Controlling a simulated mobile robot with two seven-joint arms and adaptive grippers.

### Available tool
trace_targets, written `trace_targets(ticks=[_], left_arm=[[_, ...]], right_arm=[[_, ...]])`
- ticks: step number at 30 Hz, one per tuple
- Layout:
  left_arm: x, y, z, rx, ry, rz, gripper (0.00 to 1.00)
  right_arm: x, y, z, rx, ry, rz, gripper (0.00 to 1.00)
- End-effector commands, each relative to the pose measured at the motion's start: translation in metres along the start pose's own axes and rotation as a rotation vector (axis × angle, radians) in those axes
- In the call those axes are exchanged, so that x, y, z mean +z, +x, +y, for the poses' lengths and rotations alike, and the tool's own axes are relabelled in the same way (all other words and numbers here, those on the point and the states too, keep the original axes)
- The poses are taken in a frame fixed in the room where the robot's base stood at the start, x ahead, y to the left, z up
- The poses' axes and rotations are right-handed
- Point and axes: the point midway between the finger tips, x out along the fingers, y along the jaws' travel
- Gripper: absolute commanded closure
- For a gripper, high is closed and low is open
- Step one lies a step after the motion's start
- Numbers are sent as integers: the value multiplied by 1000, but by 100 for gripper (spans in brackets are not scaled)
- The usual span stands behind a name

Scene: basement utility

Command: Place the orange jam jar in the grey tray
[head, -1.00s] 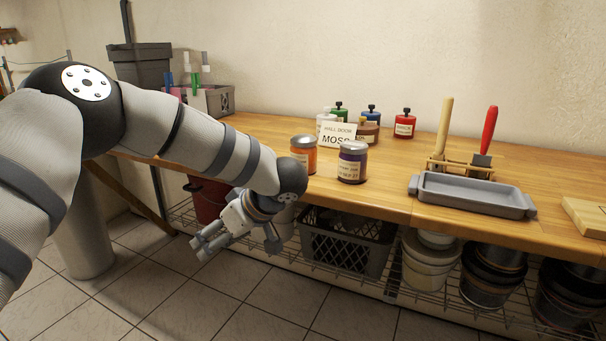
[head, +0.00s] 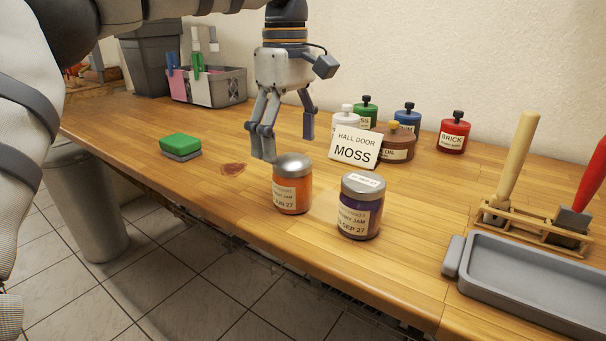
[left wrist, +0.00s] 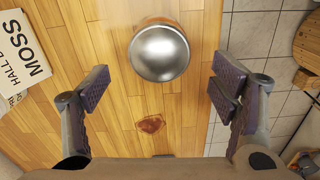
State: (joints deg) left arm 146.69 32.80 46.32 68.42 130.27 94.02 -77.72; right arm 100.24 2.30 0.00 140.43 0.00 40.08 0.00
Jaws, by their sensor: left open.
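The orange jam jar (head: 291,194) with a silver lid stands upright near the front edge of the wooden bench. My left gripper (head: 288,147) points down, open and empty, just above and behind the jar. In the left wrist view the jar's round lid (left wrist: 159,53) lies toward the top, centred between the two spread fingers of my gripper (left wrist: 160,88). The fingers do not touch it. The grey tray (head: 530,272) is empty where it shows, at the right of the bench, partly cut off by the picture's edge. My right gripper does not show.
A purple jam jar (head: 360,212) stands close right of the orange one. A MOSS card (head: 353,150) and several paint bottles stand behind. A tool rack (head: 530,226) sits behind the tray. A green sponge (head: 180,144) and a reddish stain (head: 232,169) are left.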

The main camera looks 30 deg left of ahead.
Motion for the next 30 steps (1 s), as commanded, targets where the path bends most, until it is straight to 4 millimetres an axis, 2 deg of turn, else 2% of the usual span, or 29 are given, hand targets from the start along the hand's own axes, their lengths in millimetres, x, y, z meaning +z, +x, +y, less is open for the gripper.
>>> trace_targets(ticks=[1,3,8,13,16,22,23,30], left_arm=[[0,14,0,-8,0,0,21],[0,28,0,-7,0,0,21],[2,49,1,-8,0,0,21],[8,85,1,-13,-1,0,21],[8,94,1,-8,-1,0,21],[8,91,1,0,-1,1,21],[8,91,1,0,-1,1,23],[8,91,1,0,-1,1,78]], right_arm=[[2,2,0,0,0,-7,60],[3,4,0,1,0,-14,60],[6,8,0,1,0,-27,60],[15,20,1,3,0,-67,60],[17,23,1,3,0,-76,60],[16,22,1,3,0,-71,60],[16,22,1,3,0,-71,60],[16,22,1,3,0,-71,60]])
